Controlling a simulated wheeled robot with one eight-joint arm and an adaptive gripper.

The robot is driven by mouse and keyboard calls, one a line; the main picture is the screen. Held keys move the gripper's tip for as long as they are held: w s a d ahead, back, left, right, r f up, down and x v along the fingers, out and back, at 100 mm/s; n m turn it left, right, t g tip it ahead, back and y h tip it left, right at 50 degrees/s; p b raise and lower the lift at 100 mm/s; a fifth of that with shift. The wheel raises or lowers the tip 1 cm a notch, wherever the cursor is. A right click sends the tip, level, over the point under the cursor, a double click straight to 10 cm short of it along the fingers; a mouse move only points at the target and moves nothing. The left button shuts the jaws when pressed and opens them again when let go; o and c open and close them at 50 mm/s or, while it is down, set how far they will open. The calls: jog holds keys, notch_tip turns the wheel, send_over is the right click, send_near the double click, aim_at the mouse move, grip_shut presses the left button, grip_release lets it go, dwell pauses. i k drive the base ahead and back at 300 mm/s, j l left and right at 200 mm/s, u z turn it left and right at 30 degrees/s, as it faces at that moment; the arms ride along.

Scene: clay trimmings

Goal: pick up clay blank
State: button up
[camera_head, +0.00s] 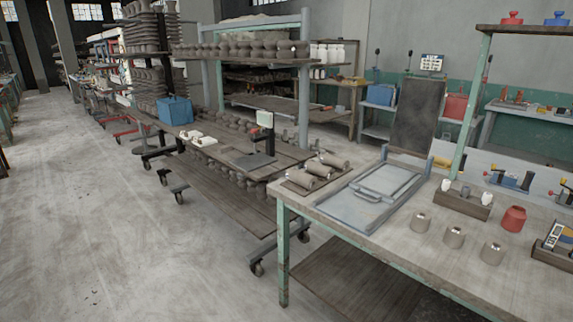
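No part of my gripper shows in the head view. Grey-brown rolls that look like clay (318,169) lie side by side on a dark board (291,187) at the near workbench's left end. I cannot tell for sure which of these is the clay blank. Nothing is holding any of them.
The near workbench (385,258) carries a grey framed panel (372,190), a red jar (513,219) and a wooden holder (463,203). A wheeled cart (225,165) with a blue box (175,110) stands behind it. The floor (110,220) at left is clear.

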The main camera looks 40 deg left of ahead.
aim_at(320, 170)
jog(key=j, duration=0.5)
jog(key=i+j+u, duration=0.1)
jog(key=j, duration=0.4)
jog(key=j+u, duration=0.1)
jog(key=j, duration=0.4)
jog(key=i+j, duration=0.15)
jog(key=j, duration=0.35)
jog(key=j+u, duration=0.1)
jog(key=j, duration=0.4)
jog(key=i+j, duration=0.15)
jog(key=j, duration=0.3)
jog(key=i+j+u, duration=0.1)
jog(key=j, duration=0.4)
